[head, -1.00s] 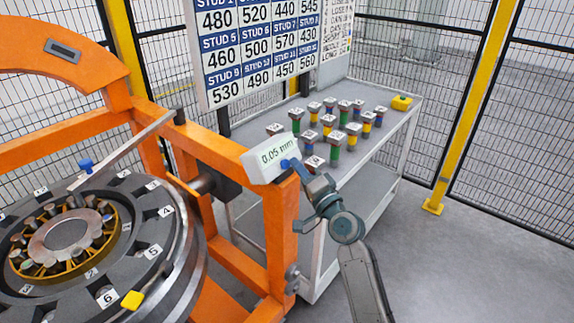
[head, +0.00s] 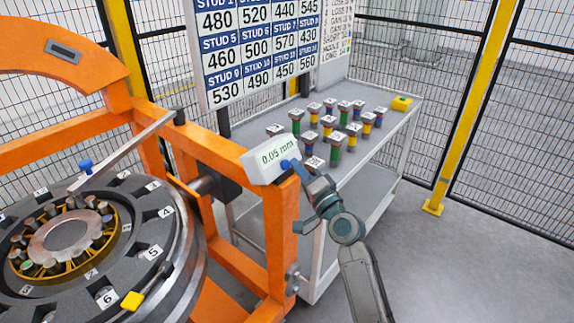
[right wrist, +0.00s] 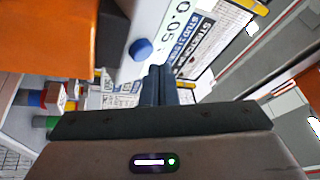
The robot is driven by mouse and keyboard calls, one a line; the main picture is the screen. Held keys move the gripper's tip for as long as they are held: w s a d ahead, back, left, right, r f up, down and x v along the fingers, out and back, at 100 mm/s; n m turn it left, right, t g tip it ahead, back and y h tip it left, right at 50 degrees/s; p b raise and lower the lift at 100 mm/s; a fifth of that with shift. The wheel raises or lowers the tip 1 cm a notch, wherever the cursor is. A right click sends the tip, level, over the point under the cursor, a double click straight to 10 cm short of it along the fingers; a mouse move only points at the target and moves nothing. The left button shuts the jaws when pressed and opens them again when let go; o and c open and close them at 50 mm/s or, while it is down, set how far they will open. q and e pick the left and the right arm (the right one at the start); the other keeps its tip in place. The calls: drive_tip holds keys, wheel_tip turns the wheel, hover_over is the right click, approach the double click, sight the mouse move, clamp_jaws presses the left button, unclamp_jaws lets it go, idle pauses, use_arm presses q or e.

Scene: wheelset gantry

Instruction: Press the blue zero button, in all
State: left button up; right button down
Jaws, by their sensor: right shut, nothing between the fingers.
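A white readout box (head: 262,158) showing 0.05 mm sits on the corner of the orange frame in the head view. A blue button (head: 286,164) is at its right end. In the right wrist view the round blue button (right wrist: 141,49) shows on the white box (right wrist: 150,25), just above and left of my fingertips. My right gripper (head: 297,166) is shut and empty, with its tips close beside the button. In the right wrist view its fingers (right wrist: 160,72) do not cover the button. I cannot tell whether they touch it. My left gripper is not in view.
The orange frame (head: 281,225) stands directly below the readout. A wheel disc (head: 130,222) with number tags is at the left. Open floor lies at the right.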

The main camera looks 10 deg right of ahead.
drive_tip(key=shift+f, duration=0.1)
idle(0.7)
drive_tip(key=shift+w+a+f+b, duration=0.1)
drive_tip(key=shift+w+a+b, duration=0.15)
drive_tip(key=shift+w+b, duration=0.1)
drive_tip(key=shift+w+a+f+b, duration=0.2)
drive_tip(key=shift+w+b, duration=0.05)
drive_tip(key=shift+b, duration=0.1)
idle(0.8)
drive_tip(key=shift+s+d+r+p, duration=0.4)
drive_tip(key=shift+s+d+p, duration=0.05)
drive_tip(key=shift+s, duration=0.15)
idle(0.4)
drive_tip(key=s+d+r+p, duration=0.2)
drive_tip(key=s, duration=0.1)
drive_tip(key=shift+s+d+r+p, duration=0.15)
drive_tip(key=shift+s+d+p, duration=0.1)
drive_tip(key=shift+d+p, duration=0.15)
